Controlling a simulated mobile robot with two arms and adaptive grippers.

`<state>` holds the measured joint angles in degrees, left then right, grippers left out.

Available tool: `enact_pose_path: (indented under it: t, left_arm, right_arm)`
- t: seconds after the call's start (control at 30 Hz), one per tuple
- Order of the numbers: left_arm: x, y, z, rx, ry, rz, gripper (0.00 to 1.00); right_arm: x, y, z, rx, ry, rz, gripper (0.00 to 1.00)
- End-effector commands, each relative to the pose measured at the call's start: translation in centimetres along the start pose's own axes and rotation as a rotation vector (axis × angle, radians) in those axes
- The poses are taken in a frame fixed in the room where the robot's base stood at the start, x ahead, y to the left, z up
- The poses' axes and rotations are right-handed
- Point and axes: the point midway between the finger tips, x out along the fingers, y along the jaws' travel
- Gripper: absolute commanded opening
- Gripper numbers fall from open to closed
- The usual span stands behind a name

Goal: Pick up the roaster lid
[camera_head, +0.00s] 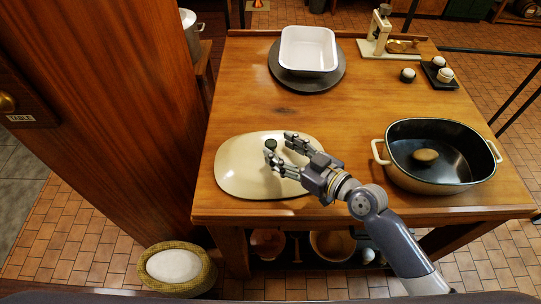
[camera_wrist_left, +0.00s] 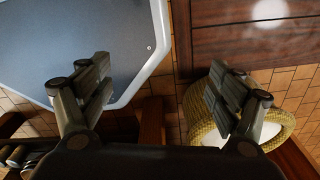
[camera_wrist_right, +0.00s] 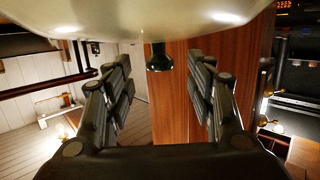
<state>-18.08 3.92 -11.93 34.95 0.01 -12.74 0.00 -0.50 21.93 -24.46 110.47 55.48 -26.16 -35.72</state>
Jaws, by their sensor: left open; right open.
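The cream, oval roaster lid (camera_head: 240,175) lies on the front left of the wooden table, its dark knob (camera_head: 271,143) upward. My right gripper (camera_head: 279,147) is open just above the lid, its fingertips close to the knob on either side. In the right wrist view, the lid (camera_wrist_right: 140,20) fills the top edge and the knob (camera_wrist_right: 159,57) shows between the open fingers, with gaps to both. The cream roaster (camera_head: 391,171) with a dark inside stands open at the right, a tan oval piece in it. My left gripper (camera_wrist_left: 158,92) is open and empty, away from the lid.
A white dish (camera_head: 308,36) on a round dark board (camera_head: 277,75) stands at the back. A scale (camera_head: 372,48) and small dark tray (camera_head: 437,84) are back right. A wooden panel (camera_head: 110,90) rises left; a wicker basket (camera_head: 150,286) stands on the floor.

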Motion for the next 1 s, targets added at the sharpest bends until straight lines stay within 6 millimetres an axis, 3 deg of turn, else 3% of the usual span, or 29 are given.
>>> enact_pose_path:
  t: [0.3,0.6,0.63,0.83,1.0]
  left_arm:
    - [-1.6,-2.1,-2.7,-0.004,0.039,-0.025,0.84]
    - [-1.6,-1.9,-2.4,-0.005,0.034,-0.023,0.84]
    - [-1.6,-1.8,-2.2,-0.005,0.032,-0.022,0.84]
    - [-1.6,-1.1,-1.6,-0.004,0.021,-0.014,0.84]
    - [-1.6,-1.0,-1.5,-0.002,0.021,-0.012,0.84]
  right_arm:
    - [4.0,0.0,-0.2,0.001,0.001,0.001,0.51]
    - [4.5,0.0,0.0,0.0,0.0,0.0,0.51]
    - [4.5,0.0,0.0,0.0,0.0,0.0,0.48]
    - [4.5,0.0,0.0,0.0,0.0,0.0,0.03]
    - [4.5,0.1,-0.2,-0.001,0.004,0.001,0.0]
